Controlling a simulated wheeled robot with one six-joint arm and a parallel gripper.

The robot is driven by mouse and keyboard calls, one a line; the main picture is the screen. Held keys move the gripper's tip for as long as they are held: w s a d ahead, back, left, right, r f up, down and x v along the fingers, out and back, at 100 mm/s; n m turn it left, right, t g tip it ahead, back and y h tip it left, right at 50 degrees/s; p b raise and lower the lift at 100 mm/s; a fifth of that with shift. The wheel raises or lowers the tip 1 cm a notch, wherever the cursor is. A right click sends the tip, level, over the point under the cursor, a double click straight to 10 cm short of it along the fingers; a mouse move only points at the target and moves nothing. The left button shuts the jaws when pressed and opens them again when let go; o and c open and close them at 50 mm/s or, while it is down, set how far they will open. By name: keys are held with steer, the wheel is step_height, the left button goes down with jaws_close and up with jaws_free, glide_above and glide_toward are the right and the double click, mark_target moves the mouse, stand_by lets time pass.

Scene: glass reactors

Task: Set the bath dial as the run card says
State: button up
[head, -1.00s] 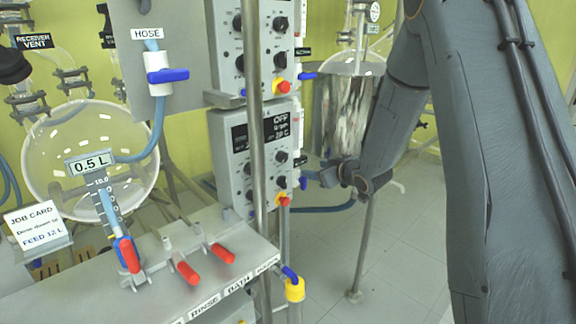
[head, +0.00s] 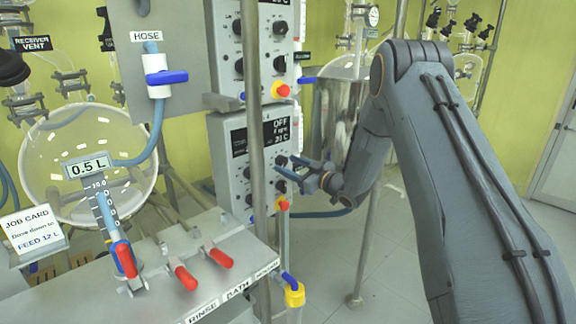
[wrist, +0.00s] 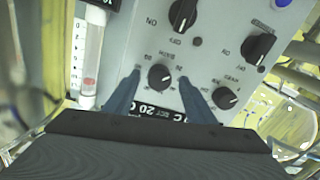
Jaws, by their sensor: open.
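The lower control box (head: 226,160) has a dark display (head: 262,137) reading OFF at the top and several black knobs. In the wrist view, a small black dial (wrist: 160,77) with a white pointer and a numbered scale sits on the grey panel, its lettering upside down. My gripper (wrist: 159,74) is open, with one finger on each side of this dial; whether they touch it I cannot tell. In the head view my gripper (head: 287,167) is at the right side of the box face. A job card (head: 33,229) reads FEED 12 L; no card labelled run card is legible.
Other black knobs (wrist: 228,97) and (wrist: 258,46) lie close by on the panel. A red button (head: 283,205) is below the gripper. A steel post (head: 257,120) stands in front of the box. Red-handled valves (head: 219,258) are on the bench at front.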

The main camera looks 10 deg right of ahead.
steer(key=shift+w+a, duration=0.25)
steer(key=shift+w, duration=0.1)
steer(key=c, duration=1)
steer(key=shift+c, duration=0.2)
